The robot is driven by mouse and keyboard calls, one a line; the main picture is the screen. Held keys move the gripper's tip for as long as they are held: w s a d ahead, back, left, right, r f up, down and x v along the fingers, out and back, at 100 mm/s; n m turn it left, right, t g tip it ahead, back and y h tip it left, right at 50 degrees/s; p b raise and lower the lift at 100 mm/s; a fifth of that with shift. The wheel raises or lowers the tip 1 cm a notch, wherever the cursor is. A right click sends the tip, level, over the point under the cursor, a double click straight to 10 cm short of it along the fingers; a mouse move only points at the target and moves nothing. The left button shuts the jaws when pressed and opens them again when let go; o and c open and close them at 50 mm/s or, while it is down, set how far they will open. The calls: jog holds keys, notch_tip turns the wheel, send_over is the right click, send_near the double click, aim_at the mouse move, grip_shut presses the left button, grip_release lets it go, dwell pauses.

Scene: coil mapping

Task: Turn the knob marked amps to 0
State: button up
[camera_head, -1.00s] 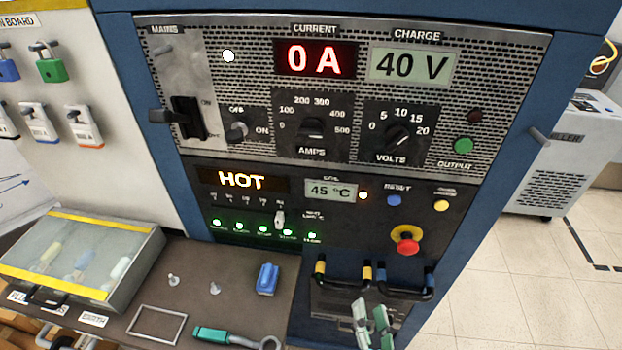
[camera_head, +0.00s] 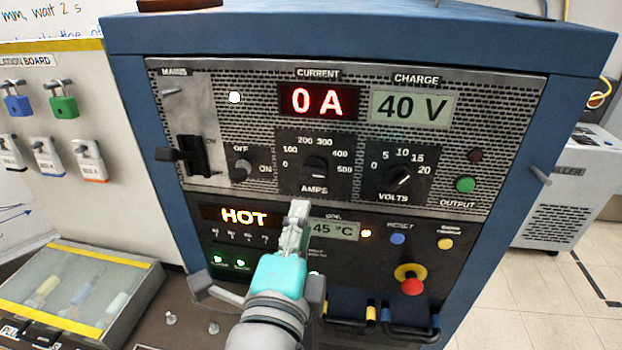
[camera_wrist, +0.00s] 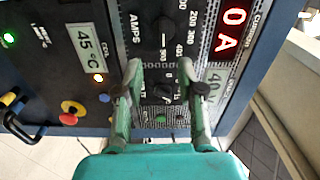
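The amps knob (camera_head: 315,168) is a dark knob on the upper panel, with a scale from 0 at its left to 500 at its right. Its grip seems to lie roughly level, but I cannot tell which end is the pointer. In the wrist view the amps knob (camera_wrist: 166,32) is beyond my fingertips, towards the top. My gripper (camera_head: 298,206) is in front of the panel, its tips showing just below the AMPS label. In the wrist view my gripper (camera_wrist: 166,80) is open and empty, with the volts knob (camera_wrist: 163,91) seen between its fingers.
The volts knob (camera_head: 399,180) is right of the amps knob, and an off/on switch (camera_head: 242,168) is left. The current display (camera_head: 318,101) reads 0 A; the charge display (camera_head: 413,107) reads 40 V. A red stop button (camera_head: 411,285) protrudes lower right. Black handles (camera_head: 412,335) stick out below.

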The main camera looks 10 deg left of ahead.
aim_at(312, 175)
jog(key=w, duration=1)
jog(key=shift+w+a+r, duration=0.1)
jog(key=shift+w+r, duration=0.2)
jog(key=shift+w, duration=0.05)
grip_shut()
